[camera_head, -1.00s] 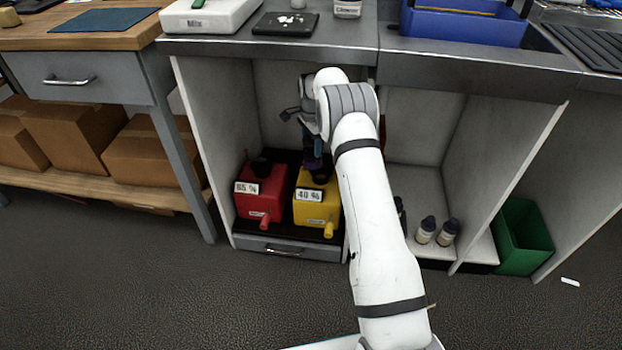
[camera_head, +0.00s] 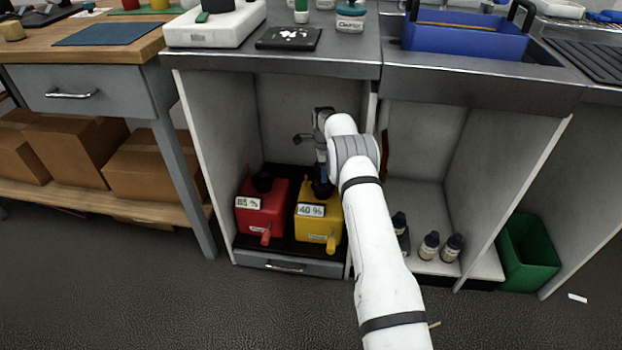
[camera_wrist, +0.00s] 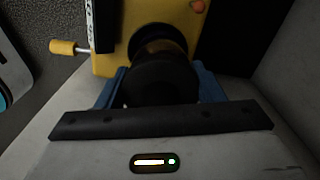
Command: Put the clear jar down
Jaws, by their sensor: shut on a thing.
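My gripper (camera_head: 322,172) is low in the left cabinet bay, at the yellow container marked 40 % (camera_head: 318,218), and mostly hidden behind my arm. In the wrist view its blue fingers (camera_wrist: 160,84) are shut on a dark round thing (camera_wrist: 160,82), which stands in front of the yellow container (camera_wrist: 112,62) and its dark round neck. A jar with a teal lid (camera_head: 351,14) stands on the counter above.
The red container marked 85 % (camera_head: 262,210) stands left of the yellow one on a black tray. Cabinet walls close in both sides. Several small dark-capped bottles (camera_head: 429,246) stand in the right bay, and a green bin (camera_head: 527,255) stands further right. A drawer (camera_head: 290,264) lies below.

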